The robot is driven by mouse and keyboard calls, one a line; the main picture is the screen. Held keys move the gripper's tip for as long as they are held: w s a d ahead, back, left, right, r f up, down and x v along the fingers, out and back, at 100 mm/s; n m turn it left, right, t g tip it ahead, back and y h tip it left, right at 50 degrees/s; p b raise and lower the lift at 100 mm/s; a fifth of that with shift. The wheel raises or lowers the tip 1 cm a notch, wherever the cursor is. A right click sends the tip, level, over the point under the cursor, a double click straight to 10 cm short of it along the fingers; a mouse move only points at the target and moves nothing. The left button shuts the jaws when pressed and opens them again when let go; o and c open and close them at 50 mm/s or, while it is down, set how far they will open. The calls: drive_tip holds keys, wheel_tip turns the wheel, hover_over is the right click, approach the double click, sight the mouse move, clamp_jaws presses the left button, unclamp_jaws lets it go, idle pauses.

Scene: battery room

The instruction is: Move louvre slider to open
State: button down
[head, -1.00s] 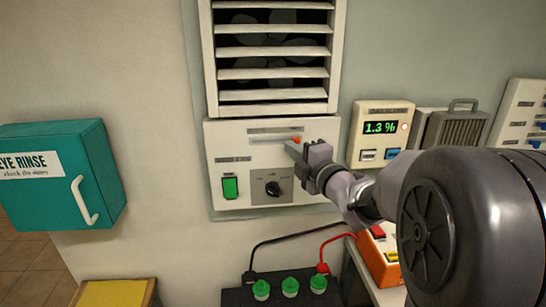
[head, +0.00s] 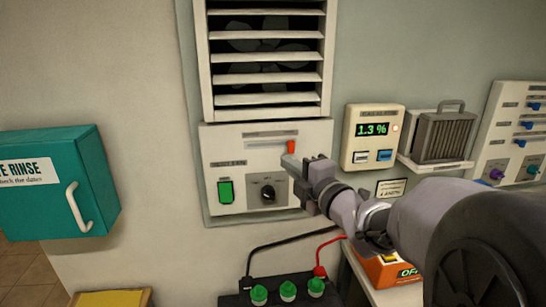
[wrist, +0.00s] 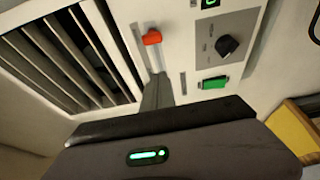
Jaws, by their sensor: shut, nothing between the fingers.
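The louvre slider has a red knob (head: 292,147) at the right end of a horizontal slot on the white control panel (head: 223,150). The wrist view also shows the red knob (wrist: 152,38) clear of the fingers. My gripper (head: 289,161) is shut and empty, with its fingertips just below the knob. In the wrist view the shut fingers (wrist: 157,92) point toward the panel near the slot; I cannot tell whether they touch it. The louvre (head: 265,85) above has tilted slats with gaps, and a dark fan shows behind.
Below the slot are a green switch (head: 226,191) and a black rotary knob (head: 268,193). A meter reading 1.3 % (head: 372,135) hangs to the right. A teal eye rinse box (head: 70,190) is at left. Green-capped battery (head: 287,291) and cables sit below.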

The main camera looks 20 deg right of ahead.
drive_tip(key=s, duration=0.2)
drive_tip(key=shift+s+a, duration=0.1)
drive_tip(key=shift+s, duration=0.2)
